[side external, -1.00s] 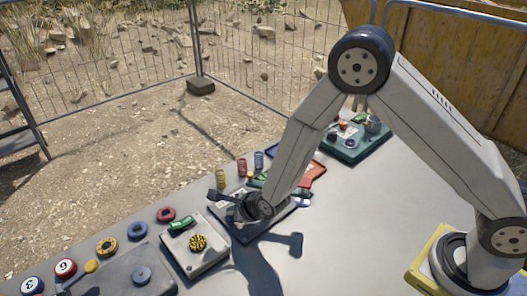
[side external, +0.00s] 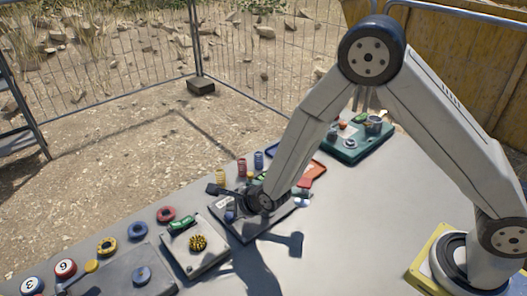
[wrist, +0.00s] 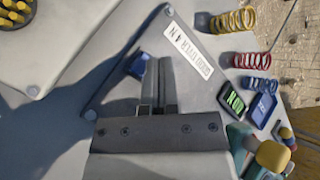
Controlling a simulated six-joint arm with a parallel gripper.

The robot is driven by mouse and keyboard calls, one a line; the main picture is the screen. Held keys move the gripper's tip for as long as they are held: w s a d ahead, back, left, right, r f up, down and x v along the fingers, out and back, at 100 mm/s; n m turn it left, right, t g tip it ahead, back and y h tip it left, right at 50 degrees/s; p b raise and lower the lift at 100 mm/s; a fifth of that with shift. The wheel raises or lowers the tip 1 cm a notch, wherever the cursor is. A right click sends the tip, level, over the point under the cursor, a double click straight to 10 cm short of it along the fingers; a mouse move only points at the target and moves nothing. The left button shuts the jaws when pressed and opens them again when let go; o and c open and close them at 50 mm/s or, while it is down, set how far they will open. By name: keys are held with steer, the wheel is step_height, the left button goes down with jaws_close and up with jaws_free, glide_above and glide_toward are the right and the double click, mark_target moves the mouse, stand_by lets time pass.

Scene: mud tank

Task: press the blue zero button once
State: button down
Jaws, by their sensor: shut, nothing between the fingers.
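The blue button (wrist: 138,66) sits on a dark grey device plate (wrist: 118,78) that carries a white printed label (wrist: 190,50). In the wrist view it is just left of the fingers of my gripper (wrist: 158,64), partly hidden by them. The fingers are together with nothing between them. In the side view the blue button (side external: 229,216) shows at the left part of the plate, beside my gripper (side external: 241,212). I cannot tell whether the fingertips touch the button or plate.
A pale box with a yellow-black knob (side external: 198,242) stands to the left. Coloured springs (side external: 242,167) stand behind the plate. A green device (side external: 358,139) is at the back right. Several rings and a grey panel (side external: 115,276) lie at front left.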

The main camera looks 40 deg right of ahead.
steer(key=shift+r, duration=0.15)
steer(key=shift+r, duration=2.35)
steer(key=shift+w+d+r, duration=0.1)
steer(key=shift+d+r, duration=0.2)
steer(key=shift+r, duration=0.05)
steer(key=s+d+r+n+t+h, duration=0.1)
steer(key=s+d+r+n+t, duration=0.1)
steer(key=d+r+n, duration=0.65)
steer(key=s+d+f+n+g, duration=0.1)
steer(key=s+d+n+g, duration=0.2)
steer(key=s+n, duration=0.5)
steer(key=s+d+f+n+g+h, duration=0.1)
steer(key=s+d+n+g, duration=0.3)
steer(key=s+n, duration=0.4)
steer(key=shift+s+d+f+g, duration=0.15)
steer(key=shift+s+f+g, duration=0.05)
steer(key=shift+s+g, duration=0.6)
